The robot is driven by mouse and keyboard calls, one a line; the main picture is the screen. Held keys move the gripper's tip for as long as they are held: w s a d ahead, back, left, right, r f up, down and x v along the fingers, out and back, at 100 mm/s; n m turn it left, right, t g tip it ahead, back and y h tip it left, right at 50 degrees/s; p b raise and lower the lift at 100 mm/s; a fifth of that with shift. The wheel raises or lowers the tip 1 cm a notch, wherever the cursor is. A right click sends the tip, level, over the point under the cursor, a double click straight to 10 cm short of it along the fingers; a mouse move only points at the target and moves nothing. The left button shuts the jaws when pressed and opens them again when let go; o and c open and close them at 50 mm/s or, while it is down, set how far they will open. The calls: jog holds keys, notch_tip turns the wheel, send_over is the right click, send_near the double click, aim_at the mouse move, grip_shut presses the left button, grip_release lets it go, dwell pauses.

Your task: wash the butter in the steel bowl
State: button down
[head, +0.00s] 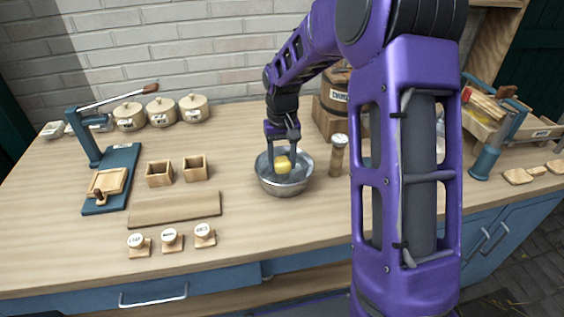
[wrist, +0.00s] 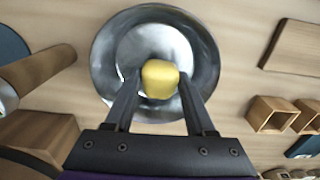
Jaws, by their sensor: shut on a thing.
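The steel bowl (head: 296,187) stands on the wooden counter near its middle, and its rim also shows in the wrist view (wrist: 104,62). The yellow lump of butter (head: 282,165) is inside the outline of the bowl, and it shows in the wrist view (wrist: 160,79) between the fingertips. My gripper (wrist: 160,84) points down into the bowl, shut on the butter. I cannot tell whether the butter touches the bowl's bottom. The inside of the bowl looks grey and shiny.
A wooden cylinder (head: 338,155) stands close to the bowl's right, with a wooden churn (head: 336,98) behind. Two small open boxes (head: 159,174), a flat board (head: 175,208) and several stamps (head: 170,238) lie to the left. A blue lever press (head: 88,150) stands at far left. Counter in front of the bowl is clear.

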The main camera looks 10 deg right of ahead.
jog(key=shift+r+p, duration=1.45)
jog(key=shift+r, duration=0.7)
notch_tip(320, 180, up, 2)
jog(key=shift+r+p, duration=0.1)
jog(key=shift+p, duration=0.8)
jog(key=shift+r, duration=0.9)
jog(key=shift+f, duration=0.1)
